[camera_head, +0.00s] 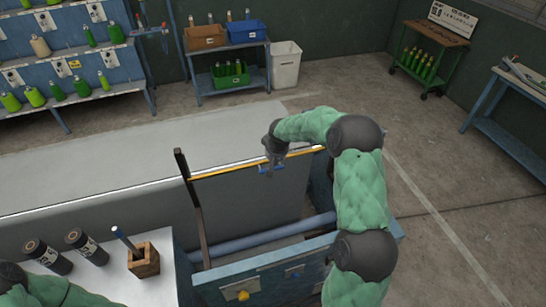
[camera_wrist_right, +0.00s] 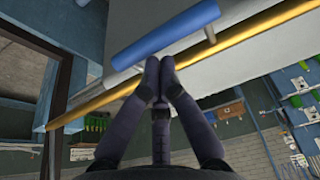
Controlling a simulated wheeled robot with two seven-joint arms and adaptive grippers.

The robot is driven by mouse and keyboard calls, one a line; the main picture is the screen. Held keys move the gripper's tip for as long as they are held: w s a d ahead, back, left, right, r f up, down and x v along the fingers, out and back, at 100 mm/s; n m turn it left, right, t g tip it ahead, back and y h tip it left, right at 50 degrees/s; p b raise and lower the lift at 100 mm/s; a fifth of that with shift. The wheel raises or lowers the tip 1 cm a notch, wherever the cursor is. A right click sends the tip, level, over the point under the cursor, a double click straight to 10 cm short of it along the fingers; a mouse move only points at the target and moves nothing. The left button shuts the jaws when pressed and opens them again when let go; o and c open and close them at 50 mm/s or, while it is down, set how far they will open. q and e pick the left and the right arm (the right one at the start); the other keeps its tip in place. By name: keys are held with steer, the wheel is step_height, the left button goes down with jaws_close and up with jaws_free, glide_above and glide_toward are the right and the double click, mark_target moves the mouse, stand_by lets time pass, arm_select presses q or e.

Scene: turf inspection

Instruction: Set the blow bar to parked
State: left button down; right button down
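The yellow bar (camera_head: 225,171) runs along the top edge of a pale panel, from a dark upright post (camera_head: 190,190) on the left to behind my right arm. A blue handle (camera_head: 265,172) is fixed to the bar and also shows in the right wrist view (camera_wrist_right: 166,34). My right gripper (camera_head: 272,152) is above the bar at the handle. In the right wrist view its fingertips (camera_wrist_right: 160,68) are together, in front of the bar and beside the handle's lower edge; no grip on the handle shows. My left gripper is out of view.
A blue frame (camera_head: 265,283) with a yellow knob (camera_head: 243,295) stands below the bar, with a blue tube (camera_head: 250,240) across it. A wooden pen block (camera_head: 143,262) and dark cylinders (camera_head: 48,257) stand at lower left. Floor is clear on the right.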

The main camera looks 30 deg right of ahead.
steer(key=shift+s+a+r+g+p, duration=0.15)
steer(key=shift+s+r+g+p, duration=0.2)
steer(key=shift+s+g+p, duration=0.2)
steer(key=shift+s+a+r+g+y+p, duration=0.1)
steer(key=shift+s+r+g+y+p, duration=0.25)
steer(key=shift+s+g+p, duration=0.15)
steer(key=shift+g, duration=0.65)
steer(key=s+r, duration=0.2)
steer(key=r, duration=0.1)
steer(key=s+r, duration=0.1)
steer(key=shift+s+a+r, duration=0.1)
steer(key=shift+a+r, duration=0.25)
steer(key=shift+r, duration=0.05)
